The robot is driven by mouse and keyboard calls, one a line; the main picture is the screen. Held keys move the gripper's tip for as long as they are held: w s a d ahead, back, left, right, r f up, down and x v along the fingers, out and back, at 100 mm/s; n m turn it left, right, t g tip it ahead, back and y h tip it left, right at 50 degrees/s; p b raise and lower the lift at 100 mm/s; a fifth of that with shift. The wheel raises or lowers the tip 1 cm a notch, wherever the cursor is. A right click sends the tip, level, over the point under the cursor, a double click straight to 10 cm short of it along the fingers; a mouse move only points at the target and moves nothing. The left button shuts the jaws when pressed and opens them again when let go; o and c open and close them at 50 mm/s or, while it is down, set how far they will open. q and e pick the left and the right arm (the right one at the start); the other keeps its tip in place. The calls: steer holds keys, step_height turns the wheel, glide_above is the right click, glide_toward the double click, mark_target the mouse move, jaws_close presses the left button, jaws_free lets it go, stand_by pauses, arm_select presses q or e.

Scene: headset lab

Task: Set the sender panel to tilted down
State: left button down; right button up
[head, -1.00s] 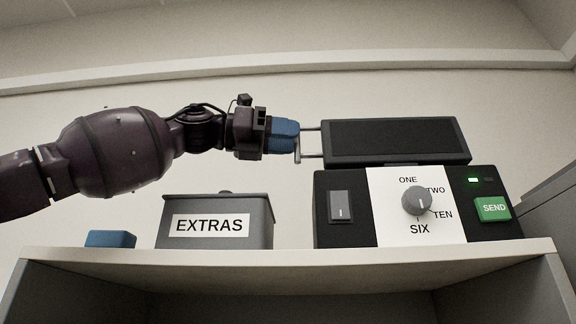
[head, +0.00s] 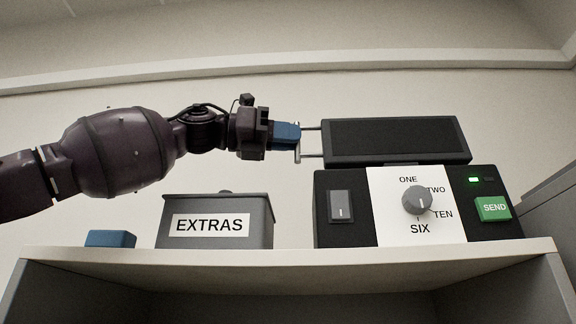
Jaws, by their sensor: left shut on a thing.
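The sender is a black box (head: 349,180) on top of the shelf, with a dial (head: 418,200), a switch (head: 341,206) and a green SEND button (head: 493,208). Its dark panel (head: 398,140) stands above the box. A thin metal handle (head: 311,157) sticks out from the panel's left side. My left gripper (head: 297,137), with blue fingers, is shut on the handle's outer bar. The fingers hide part of that bar. My right gripper is not in view.
A grey EXTRAS bin (head: 262,225) with a lid stands left of the sender. A blue block (head: 110,239) lies further left on the shelf (head: 290,257). A grey cabinet side (head: 550,207) rises at the right. The space above the bin is clear apart from my arm.

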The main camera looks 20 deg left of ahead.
arm_select(q)
steer(key=s+m+b, duration=0.1)
steer(key=m, duration=0.1)
steer(key=s+m+b, duration=0.1)
steer(key=m, duration=0.1)
steer(key=s+d+f+m+h+b, duration=0.1)
steer(key=m+b, duration=0.1)
steer(key=shift+s+f, duration=0.1)
steer(key=shift+s, duration=0.1)
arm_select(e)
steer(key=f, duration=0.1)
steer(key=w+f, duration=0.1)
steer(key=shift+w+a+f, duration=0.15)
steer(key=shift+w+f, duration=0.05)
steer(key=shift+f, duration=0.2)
arm_select(q)
steer(key=c, duration=1.2)
jaws_free()
steer(key=shift+s, duration=0.1)
steer(key=shift+o, duration=0.2)
steer(key=b+v, duration=0.1)
steer(key=v, duration=0.9)
steer(key=shift+a+f+b, duration=0.15)
steer(key=shift+a+b, duration=0.15)
steer(key=shift+a, duration=0.05)
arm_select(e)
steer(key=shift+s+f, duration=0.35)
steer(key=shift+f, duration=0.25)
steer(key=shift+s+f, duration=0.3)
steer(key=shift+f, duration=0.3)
